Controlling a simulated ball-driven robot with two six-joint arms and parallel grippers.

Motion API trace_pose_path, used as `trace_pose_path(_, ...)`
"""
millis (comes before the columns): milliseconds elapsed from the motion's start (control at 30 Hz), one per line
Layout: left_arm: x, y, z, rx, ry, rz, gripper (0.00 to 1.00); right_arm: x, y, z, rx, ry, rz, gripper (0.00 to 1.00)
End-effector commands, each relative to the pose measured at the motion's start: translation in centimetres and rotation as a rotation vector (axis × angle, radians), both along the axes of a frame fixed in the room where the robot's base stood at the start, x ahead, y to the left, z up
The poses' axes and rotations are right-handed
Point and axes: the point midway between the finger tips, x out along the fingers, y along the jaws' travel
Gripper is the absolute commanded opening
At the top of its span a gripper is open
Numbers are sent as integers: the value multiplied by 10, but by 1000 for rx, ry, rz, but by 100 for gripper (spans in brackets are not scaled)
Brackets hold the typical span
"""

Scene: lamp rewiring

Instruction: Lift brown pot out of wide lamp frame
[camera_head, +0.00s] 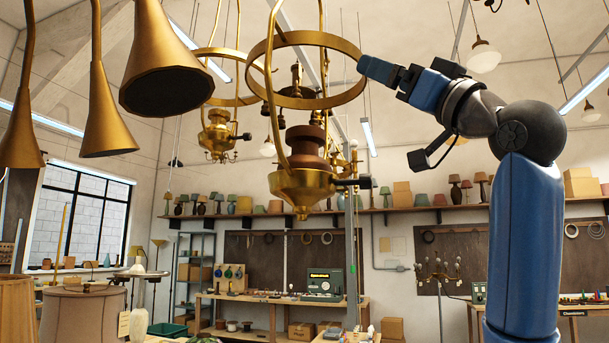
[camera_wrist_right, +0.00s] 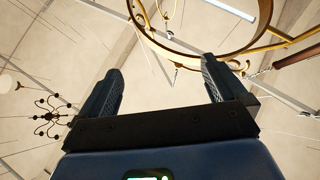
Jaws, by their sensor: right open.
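The wide lamp frame (camera_head: 346,92) is a hanging brass ring with curved arms, and it also shows in the right wrist view (camera_wrist_right: 170,46). A brown pot (camera_head: 307,147) sits low inside this frame, above a brass bowl-shaped base (camera_head: 302,186). My right gripper (camera_head: 366,67) reaches in from the right and its tip overlaps the right side of the ring. I cannot tell whether it touches. In the right wrist view the right gripper (camera_wrist_right: 162,78) is open, with nothing between its fingers and the ring passing by the right fingertip. My left gripper is not in view.
A second brass hanging lamp (camera_head: 217,138) is behind to the left. Large brass horn-shaped shades (camera_head: 170,62) hang at the upper left. A beige lampshade (camera_head: 84,315) stands at the lower left. A shelf of small lamps (camera_head: 410,210) and workbenches are farther back.

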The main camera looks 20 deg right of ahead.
Motion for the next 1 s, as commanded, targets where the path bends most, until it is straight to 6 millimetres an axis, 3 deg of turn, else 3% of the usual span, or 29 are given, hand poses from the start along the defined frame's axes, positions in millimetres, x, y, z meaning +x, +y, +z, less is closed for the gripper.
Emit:
trace_pose_path(100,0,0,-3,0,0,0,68,-29,29,13,-64,92,25,98)
trace_pose_path(200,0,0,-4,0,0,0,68,-42,50,10,-120,222,50,98)
trace_pose_path(400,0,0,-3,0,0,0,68,-22,58,-32,-174,513,86,98)
trace_pose_path(600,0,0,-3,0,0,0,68,-13,56,-64,-202,678,86,98)
trace_pose_path(1000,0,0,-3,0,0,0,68,24,72,-70,-198,717,87,98)
